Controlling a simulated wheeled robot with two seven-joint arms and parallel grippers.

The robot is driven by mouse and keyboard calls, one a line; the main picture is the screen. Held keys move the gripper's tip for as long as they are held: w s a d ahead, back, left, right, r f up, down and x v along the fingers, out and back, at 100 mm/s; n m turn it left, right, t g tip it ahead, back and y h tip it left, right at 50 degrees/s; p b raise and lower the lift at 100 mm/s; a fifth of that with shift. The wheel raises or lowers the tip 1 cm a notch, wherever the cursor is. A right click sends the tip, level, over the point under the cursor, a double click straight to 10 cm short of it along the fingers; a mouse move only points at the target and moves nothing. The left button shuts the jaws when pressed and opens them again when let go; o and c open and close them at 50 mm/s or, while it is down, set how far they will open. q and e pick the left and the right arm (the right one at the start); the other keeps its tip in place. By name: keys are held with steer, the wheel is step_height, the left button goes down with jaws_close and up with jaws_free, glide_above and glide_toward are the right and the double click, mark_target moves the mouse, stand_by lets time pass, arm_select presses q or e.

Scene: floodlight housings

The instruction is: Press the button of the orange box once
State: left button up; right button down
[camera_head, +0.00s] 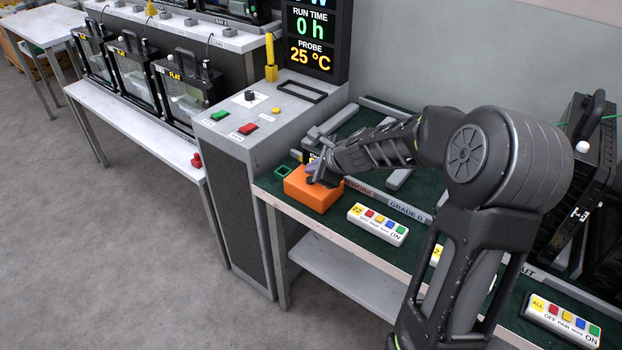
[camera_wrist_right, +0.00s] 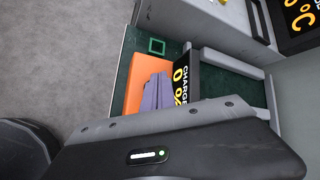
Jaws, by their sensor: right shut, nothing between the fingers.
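The orange box (camera_head: 312,195) sits on the green top of the workbench near its left end. It also shows in the wrist view (camera_wrist_right: 120,90). My right gripper (camera_head: 314,180) is shut and empty, with its fingertips over the top of the box. In the wrist view the grey-purple fingers (camera_wrist_right: 156,92) lie together in front of the box. I cannot tell whether the tips touch it. The box's button is not visible; the gripper covers part of the top. My left gripper is out of view.
A small green square frame (camera_head: 282,171) lies left of the box. A white button strip (camera_head: 377,223) lies to its right. A grey console (camera_head: 246,130) with green and red buttons stands to the left. A black "CHARGE" display (camera_wrist_right: 183,85) stands close behind the box.

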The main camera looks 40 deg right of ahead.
steer(key=shift+f+b, duration=0.3)
steer(key=shift+f, duration=0.1)
steer(key=shift+f+b, duration=0.4)
stand_by(0.5)
steer(key=shift+r, duration=0.1)
steer(key=shift+r+p, duration=0.75)
steer(key=shift+p, duration=0.1)
step_height(320, 180, up, 5)
steer(key=p, duration=0.5)
stand_by(0.9)
